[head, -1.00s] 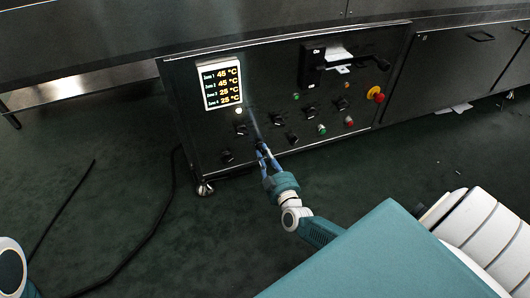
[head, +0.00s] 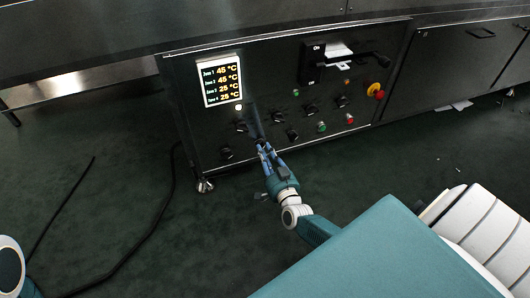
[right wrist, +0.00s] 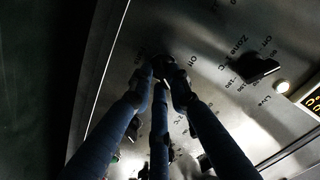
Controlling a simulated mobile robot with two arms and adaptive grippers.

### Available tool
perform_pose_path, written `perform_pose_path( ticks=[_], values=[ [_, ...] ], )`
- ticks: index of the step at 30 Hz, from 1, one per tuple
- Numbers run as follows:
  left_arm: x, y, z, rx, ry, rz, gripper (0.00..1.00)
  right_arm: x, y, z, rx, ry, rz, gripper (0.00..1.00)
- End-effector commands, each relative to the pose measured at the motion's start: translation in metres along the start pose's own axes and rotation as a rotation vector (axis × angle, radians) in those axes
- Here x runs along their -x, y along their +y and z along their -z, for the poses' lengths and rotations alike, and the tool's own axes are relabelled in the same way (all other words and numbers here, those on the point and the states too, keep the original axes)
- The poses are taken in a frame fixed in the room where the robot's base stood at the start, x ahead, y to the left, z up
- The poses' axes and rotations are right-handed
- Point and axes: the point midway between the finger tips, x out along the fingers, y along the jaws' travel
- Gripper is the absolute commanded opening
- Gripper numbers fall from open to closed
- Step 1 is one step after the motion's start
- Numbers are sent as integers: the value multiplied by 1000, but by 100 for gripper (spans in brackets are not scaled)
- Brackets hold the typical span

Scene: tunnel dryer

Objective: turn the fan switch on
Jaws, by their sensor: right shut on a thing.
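The dark control panel (head: 215,130) of the dryer carries several black rotary knobs. My right gripper (head: 263,148) reaches its lower left part, with the fingers against the panel face. In the right wrist view my right gripper (right wrist: 165,82) is shut on a black knob (right wrist: 164,64), its blue fingers closing round it. In the head view the fingers hide the held knob. My left gripper is out of view.
Another black knob (right wrist: 258,68) is close to the fingers. A lit display (head: 222,80) shows zone temperatures. A red emergency button (head: 376,91) and a large lever switch (head: 345,60) are farther right. A black cable (head: 150,235) lies on the green floor.

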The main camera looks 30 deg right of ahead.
Motion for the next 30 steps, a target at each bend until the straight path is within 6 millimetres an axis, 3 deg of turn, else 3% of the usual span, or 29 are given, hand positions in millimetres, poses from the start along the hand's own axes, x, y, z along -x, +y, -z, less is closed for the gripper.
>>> perform_pose_path(
  ticks=[9, 24, 25, 27, 30],
  values=[
    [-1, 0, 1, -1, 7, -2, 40, 1, 0, -2, -111, -3, -1, 0],
    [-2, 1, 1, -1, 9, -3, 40, 1, 1, -2, -131, -2, -2, 0],
    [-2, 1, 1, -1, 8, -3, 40, 1, 1, -2, -131, -2, -2, 19],
    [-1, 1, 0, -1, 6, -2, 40, 1, 1, -2, -131, -2, -2, 33],
    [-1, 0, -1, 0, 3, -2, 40, 1, 0, -2, -130, -2, -1, 36]
  ],
)
